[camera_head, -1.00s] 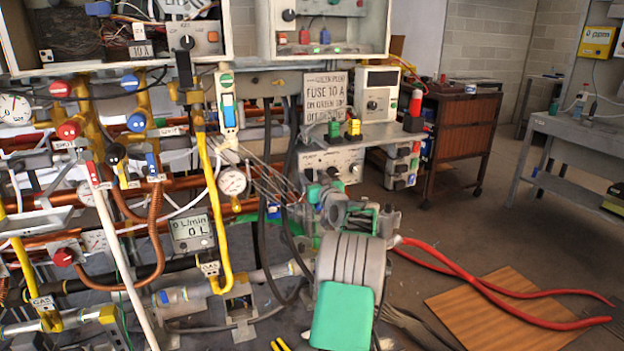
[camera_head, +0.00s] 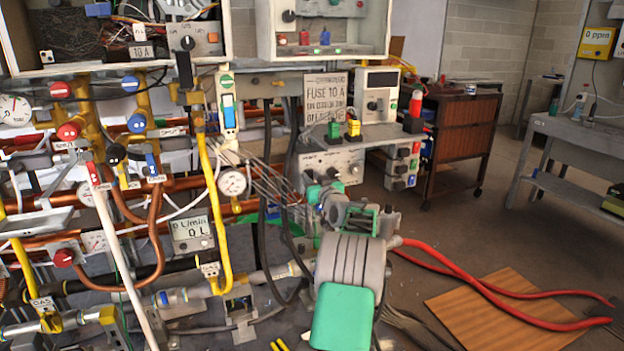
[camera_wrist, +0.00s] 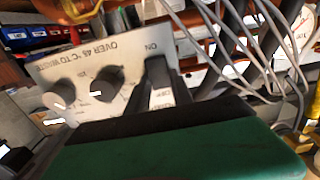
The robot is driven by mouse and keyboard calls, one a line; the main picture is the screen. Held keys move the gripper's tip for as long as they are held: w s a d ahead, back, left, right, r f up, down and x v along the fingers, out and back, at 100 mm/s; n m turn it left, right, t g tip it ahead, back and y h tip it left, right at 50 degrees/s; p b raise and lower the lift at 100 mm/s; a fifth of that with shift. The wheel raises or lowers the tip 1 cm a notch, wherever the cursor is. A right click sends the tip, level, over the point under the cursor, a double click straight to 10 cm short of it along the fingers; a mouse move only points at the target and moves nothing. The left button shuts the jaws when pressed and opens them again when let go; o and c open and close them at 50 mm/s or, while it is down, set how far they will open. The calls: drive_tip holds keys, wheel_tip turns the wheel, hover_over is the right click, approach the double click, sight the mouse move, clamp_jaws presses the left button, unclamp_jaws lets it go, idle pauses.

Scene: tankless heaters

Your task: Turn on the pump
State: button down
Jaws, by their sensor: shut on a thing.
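A pale control box (camera_head: 335,158) with dark knobs stands under the shelf in the middle of the head view. My gripper (camera_head: 312,190) is up against the left part of its front, seen from behind with green and grey parts. In the wrist view, the same panel (camera_wrist: 75,68) has a grey knob and a black knob (camera_wrist: 107,83), lettering and an ON mark. My gripper (camera_wrist: 160,78) is shut at a switch just under that ON mark. The dark fingers mostly hide the switch, so its position cannot be told.
Green and yellow plugs and a fuse sign (camera_head: 325,98) stand above the box. Thin grey cables (camera_wrist: 235,45) and a round gauge (camera_head: 232,182) are close beside my gripper. Pipes and valves fill the left. Red hoses (camera_head: 470,280) and a wooden board (camera_head: 505,305) lie on the floor.

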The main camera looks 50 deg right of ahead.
drive_tip(key=f+t+h+b, duration=0.1)
drive_tip(key=t+b, duration=0.1)
drive_tip(key=b, duration=0.7)
drive_tip(key=shift+f+h, duration=0.1)
drive_tip(key=shift+h, duration=0.2)
drive_tip(key=shift+r+t, duration=0.25)
drive_tip(key=shift+t, duration=0.05)
drive_tip(key=c, duration=1.1)
unclamp_jaws()
drive_tip(key=v, duration=0.8)
drive_tip(key=shift+d, duration=0.1)
